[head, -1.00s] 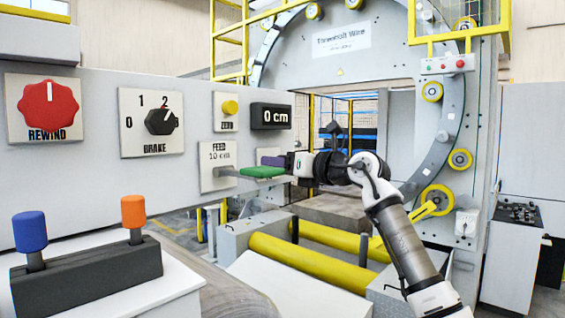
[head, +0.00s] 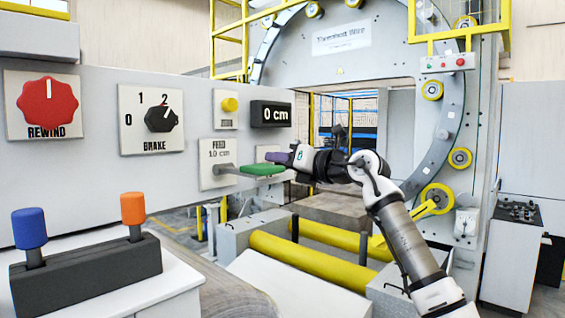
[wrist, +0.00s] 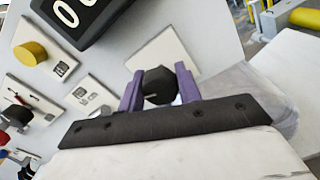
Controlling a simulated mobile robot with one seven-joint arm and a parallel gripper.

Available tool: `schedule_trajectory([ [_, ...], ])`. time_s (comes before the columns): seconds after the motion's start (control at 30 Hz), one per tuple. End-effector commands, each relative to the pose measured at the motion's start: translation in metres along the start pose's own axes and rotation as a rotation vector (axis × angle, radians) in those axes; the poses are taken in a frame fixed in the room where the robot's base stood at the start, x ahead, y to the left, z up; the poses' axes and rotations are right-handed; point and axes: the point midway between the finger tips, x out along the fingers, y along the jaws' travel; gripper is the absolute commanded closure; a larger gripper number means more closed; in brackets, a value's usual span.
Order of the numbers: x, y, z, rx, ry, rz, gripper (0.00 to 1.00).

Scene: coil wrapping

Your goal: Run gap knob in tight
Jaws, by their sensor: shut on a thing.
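The gap knob (wrist: 158,84) is a dark faceted knob on a pale plate of the panel, seen in the wrist view. The two purple fingers of my gripper (wrist: 160,90) stand on either side of it and are shut on it. No label or scale for it can be read. In the head view my gripper (head: 278,157) reaches the panel from the right, just behind the green feed handle. It hides the knob there, and part of the pale plate (head: 262,151) shows behind the fingers.
The green feed handle (head: 262,170) sticks out close in front of my gripper. The display (head: 270,115) reads 0 cm, with a yellow zero button (head: 229,105) to its left. The brake knob (head: 160,118) and red rewind knob (head: 47,102) are farther left. Yellow rollers (head: 310,262) lie below.

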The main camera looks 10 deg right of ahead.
Motion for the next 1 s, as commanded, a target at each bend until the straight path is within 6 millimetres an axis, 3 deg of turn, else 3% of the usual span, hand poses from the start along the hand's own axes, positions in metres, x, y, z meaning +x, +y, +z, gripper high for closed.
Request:
schedule_trajectory([
  [1.0, -0.0008, -0.0014, 0.0001, 0.96, -0.03, 0.004, 0.89],
])
